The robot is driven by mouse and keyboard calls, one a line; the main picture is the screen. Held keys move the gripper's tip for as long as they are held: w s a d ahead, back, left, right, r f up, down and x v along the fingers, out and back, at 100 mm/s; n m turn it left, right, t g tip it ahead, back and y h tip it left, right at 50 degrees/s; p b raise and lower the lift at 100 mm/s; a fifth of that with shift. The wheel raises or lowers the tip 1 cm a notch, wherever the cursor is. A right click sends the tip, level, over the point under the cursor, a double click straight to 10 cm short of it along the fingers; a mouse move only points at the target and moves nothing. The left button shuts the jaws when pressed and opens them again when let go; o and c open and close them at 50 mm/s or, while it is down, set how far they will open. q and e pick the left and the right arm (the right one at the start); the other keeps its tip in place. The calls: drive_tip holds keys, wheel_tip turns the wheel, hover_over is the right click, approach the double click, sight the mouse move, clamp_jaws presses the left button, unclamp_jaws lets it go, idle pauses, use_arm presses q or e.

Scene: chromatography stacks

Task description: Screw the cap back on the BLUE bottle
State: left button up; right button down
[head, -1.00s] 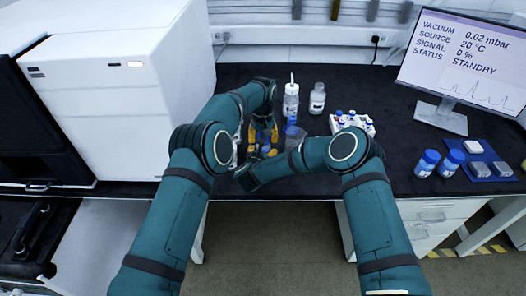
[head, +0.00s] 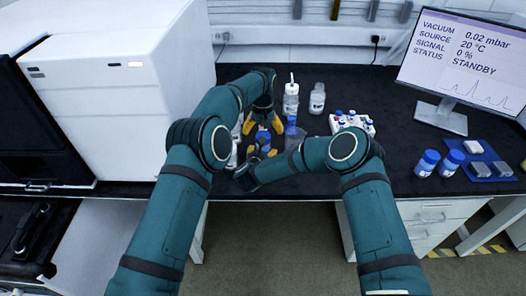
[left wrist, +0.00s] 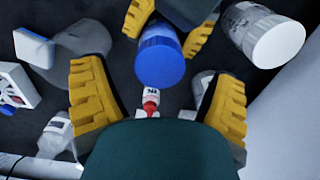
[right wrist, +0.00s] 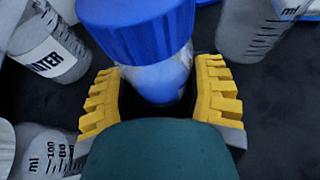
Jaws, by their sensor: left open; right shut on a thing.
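The blue bottle (right wrist: 157,84) stands upright between the yellow fingers of my right gripper (right wrist: 158,76), which is shut on it. The blue cap (right wrist: 138,28) sits on top of the bottle's mouth; I cannot tell how tight it is. In the left wrist view the cap (left wrist: 160,58) shows from above, with the right gripper's fingers beyond it. My left gripper (left wrist: 157,105) is open and empty, its fingers spread wide and apart from the cap. In the head view the left gripper (head: 263,122) is above the cap, and arm links partly hide the bottle.
A wash bottle (head: 291,97) and a clear bottle (head: 317,98) stand behind my right forearm. A white instrument (head: 120,85) bounds the left.

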use_arm(q)
wheel_tip(320, 180, up, 9)
idle(0.3)
drive_tip(key=shift+f, duration=0.1)
use_arm(e)
drive_tip(key=shift+c, duration=0.8)
unclamp_jaws()
drive_tip(key=shift+s, duration=0.1)
drive_tip(key=v, duration=1.1)
drive_tip(key=shift+s+a+r, duration=0.1)
drive_tip(key=shift+s+r, duration=0.05)
drive_tip(key=shift+s, duration=0.25)
use_arm(q)
drive_tip(key=shift+s, duration=0.1)
